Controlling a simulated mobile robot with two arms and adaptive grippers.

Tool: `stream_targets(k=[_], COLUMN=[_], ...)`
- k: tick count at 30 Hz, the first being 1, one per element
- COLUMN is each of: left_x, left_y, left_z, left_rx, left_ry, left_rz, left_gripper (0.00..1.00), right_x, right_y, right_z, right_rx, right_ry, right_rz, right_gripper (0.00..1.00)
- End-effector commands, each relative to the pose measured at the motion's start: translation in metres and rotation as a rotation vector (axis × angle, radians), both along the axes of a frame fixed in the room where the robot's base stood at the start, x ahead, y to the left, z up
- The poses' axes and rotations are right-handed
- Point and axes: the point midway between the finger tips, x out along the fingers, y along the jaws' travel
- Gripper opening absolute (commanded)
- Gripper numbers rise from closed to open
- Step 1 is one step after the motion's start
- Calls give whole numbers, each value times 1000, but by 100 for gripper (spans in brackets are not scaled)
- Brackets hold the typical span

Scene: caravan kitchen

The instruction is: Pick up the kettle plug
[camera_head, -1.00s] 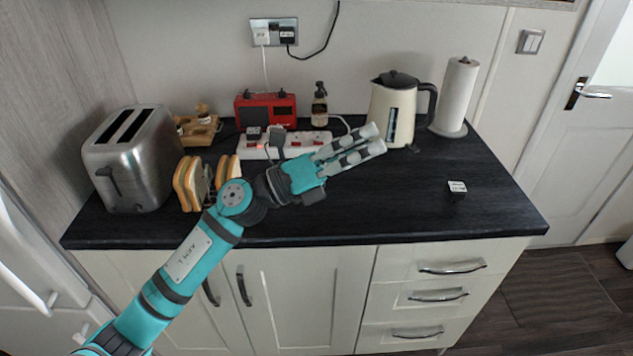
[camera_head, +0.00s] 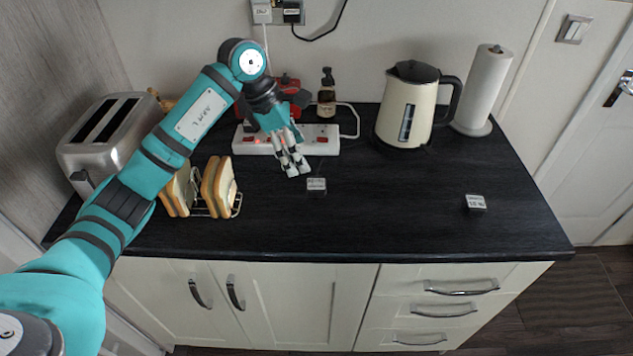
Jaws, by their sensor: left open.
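Two small dark plugs with white labels lie on the black worktop. One plug (camera_head: 316,184) is in front of the power strip (camera_head: 325,140). The other plug (camera_head: 475,202) lies alone on the right side. I cannot read the labels, so I cannot tell which belongs to the kettle (camera_head: 405,108). My left gripper (camera_head: 297,172) is open and empty, fingers pointing down in front of the strip. Its tips appear just left of the nearer plug, apart from it. The left arm hides part of the strip. My right gripper is out of view.
A toaster (camera_head: 92,140) and a toast rack with bread (camera_head: 219,187) stand at left. A brown bottle (camera_head: 327,95) and partly hidden red radio (camera_head: 297,90) are behind the strip. A paper towel roll (camera_head: 481,90) is beside the kettle. The worktop's front middle is clear.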

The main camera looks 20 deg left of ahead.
Motion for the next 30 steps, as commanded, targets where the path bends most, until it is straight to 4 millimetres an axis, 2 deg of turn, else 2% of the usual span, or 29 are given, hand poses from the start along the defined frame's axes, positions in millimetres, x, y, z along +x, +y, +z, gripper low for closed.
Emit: stream_targets(k=[2, 5, 9, 12, 15, 20, 24, 30], left_x=[1, 4, 7, 8, 8, 10, 13, 15], left_y=[-8, -15, -22, -23, -26, -30, -36, -37], left_z=[-15, -34, -52, -58, -63, -85, -103, -110], left_rx=[-3, -3, -4, -2, -5, -5, -5, -3], left_ry=[7, 4, 2, 1, 2, 7, 2, -1], left_rz=[0, -1, 0, 1, 1, 1, 1, 0], left_gripper=[78, 78, 78, 78, 78, 78, 78, 78], right_x=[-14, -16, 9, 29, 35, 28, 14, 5], right_y=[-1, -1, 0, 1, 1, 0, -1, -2], right_z=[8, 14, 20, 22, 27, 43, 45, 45], right_rx=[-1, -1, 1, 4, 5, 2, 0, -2], right_ry=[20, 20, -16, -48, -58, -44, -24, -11], right_rz=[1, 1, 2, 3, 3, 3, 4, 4], right_gripper=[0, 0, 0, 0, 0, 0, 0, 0])
